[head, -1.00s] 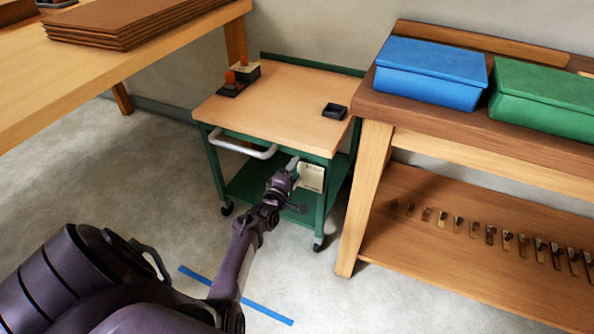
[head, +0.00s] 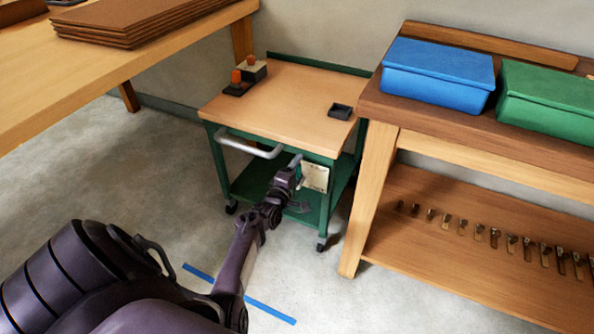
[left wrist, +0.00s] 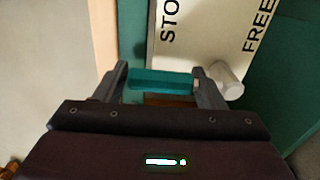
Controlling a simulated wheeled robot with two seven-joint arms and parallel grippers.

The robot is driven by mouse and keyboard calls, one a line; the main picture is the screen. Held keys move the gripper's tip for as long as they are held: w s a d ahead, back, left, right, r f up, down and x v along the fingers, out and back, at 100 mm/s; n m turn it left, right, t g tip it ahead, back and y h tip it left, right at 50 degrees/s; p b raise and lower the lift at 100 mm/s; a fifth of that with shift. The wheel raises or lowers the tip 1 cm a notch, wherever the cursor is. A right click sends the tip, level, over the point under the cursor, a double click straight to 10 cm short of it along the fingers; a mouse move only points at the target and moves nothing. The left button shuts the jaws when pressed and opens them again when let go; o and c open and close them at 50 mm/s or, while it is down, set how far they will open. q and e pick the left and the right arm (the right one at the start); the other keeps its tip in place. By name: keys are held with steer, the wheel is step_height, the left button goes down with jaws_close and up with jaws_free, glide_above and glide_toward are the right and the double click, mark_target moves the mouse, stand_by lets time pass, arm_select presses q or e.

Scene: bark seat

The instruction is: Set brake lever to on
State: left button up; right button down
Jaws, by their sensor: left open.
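The brake plate (head: 315,177) is a pale panel on the front of the green cart, below the tabletop at its right. In the left wrist view the plate (left wrist: 200,40) carries dark lettering, "STO", cut off, on the left and "FREE" on the right. A teal bar (left wrist: 160,82), apparently the lever's grip, lies crosswise between the fingers of my left gripper (left wrist: 161,88). The gripper is open; whether a finger touches the bar I cannot tell. A white round stub (left wrist: 227,78) stands beside the right finger. In the head view my left gripper (head: 295,166) is at the plate's left edge.
The cart's wooden top (head: 285,98) holds a small black tray (head: 340,111) and orange-knobbed blocks (head: 245,76). A grey push handle (head: 250,147) juts out left of my gripper. A workbench (head: 450,120) stands close on the right. A blue strip (head: 265,310) marks the floor.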

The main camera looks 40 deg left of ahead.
arm_select(q)
steer(key=shift+s+d, duration=0.1)
steer(key=shift+s, duration=0.15)
steer(key=p+v, duration=0.2)
steer(key=v, duration=0.5)
steer(key=shift+s, duration=0.15)
arm_select(e)
steer(key=d, duration=0.1)
steer(key=d+g, duration=0.1)
steer(key=s+h, duration=0.1)
steer(key=shift+s+d+r+g, duration=0.1)
steer(key=shift+d+r+g, duration=0.2)
steer(key=shift+d+r, duration=0.1)
